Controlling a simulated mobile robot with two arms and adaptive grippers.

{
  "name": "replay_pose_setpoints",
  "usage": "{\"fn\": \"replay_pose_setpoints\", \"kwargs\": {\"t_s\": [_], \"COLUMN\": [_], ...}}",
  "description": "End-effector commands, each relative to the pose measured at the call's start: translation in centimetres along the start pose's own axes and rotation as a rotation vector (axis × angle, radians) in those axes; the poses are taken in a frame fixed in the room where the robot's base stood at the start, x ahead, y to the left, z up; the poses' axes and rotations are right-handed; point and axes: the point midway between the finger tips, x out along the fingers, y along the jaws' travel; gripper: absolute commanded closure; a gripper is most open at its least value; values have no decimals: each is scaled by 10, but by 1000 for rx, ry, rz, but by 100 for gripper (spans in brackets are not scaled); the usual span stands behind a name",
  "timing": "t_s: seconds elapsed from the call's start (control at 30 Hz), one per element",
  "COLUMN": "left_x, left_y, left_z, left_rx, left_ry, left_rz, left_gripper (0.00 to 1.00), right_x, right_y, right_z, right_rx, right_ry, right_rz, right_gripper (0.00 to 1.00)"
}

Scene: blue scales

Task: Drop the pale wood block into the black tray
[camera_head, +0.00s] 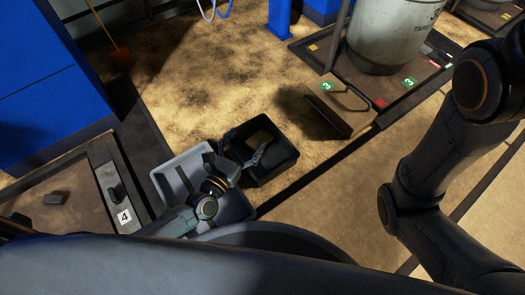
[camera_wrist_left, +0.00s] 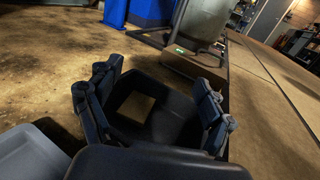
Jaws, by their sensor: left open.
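The pale wood block (camera_head: 260,137) lies inside the black tray (camera_head: 291,165), apparently on its floor. In the left wrist view the block (camera_wrist_left: 135,107) shows as a pale square within the dark walls of the tray (camera_wrist_left: 168,82). My left gripper (camera_head: 256,156) is over the tray in the head view. In the left wrist view its fingers (camera_wrist_left: 157,98) are spread wide, with nothing held between them. The block lies below and between them, apart from both. My right arm (camera_head: 430,180) shows at the right, but its gripper is out of frame.
A grey tray (camera_head: 172,172) stands left of the black tray, partly under my left arm. A brown box (camera_head: 328,112) stands to the right on the floor. A large grey drum (camera_head: 385,40) is at the back right. Brown floor (camera_head: 200,70) is open behind the trays.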

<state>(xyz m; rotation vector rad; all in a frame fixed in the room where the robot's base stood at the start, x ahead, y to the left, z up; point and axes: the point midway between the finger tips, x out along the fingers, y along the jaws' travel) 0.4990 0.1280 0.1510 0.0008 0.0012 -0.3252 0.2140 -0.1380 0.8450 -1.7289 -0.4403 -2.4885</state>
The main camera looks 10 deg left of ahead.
Motion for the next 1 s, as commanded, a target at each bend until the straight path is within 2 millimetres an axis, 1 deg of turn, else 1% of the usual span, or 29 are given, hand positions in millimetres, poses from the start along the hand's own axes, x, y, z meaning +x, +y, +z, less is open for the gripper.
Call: {"fn": "replay_pose_setpoints", "kwargs": {"t_s": [0.03,0.2,0.3,0.4,0.53,1.0], "left_x": [-13,-46,-58,-66,-70,-69], "left_y": [0,0,0,0,0,0], "left_z": [0,0,0,0,1,0], "left_rx": [0,1,1,0,-1,0], "left_ry": [3,3,1,0,-2,-1], "left_rz": [-1,-2,-1,0,0,0], "left_gripper": [19,19,19,19,19,19], "right_x": [0,0,0,0,0,0], "right_y": [0,0,0,0,0,0], "right_z": [0,0,-1,-1,-1,-1], "right_rx": [0,0,0,0,0,0], "right_ry": [1,1,1,2,2,2], "right_rz": [-1,-2,-2,-2,-2,-2], "right_gripper": [60,60,60,60,60,60]}}
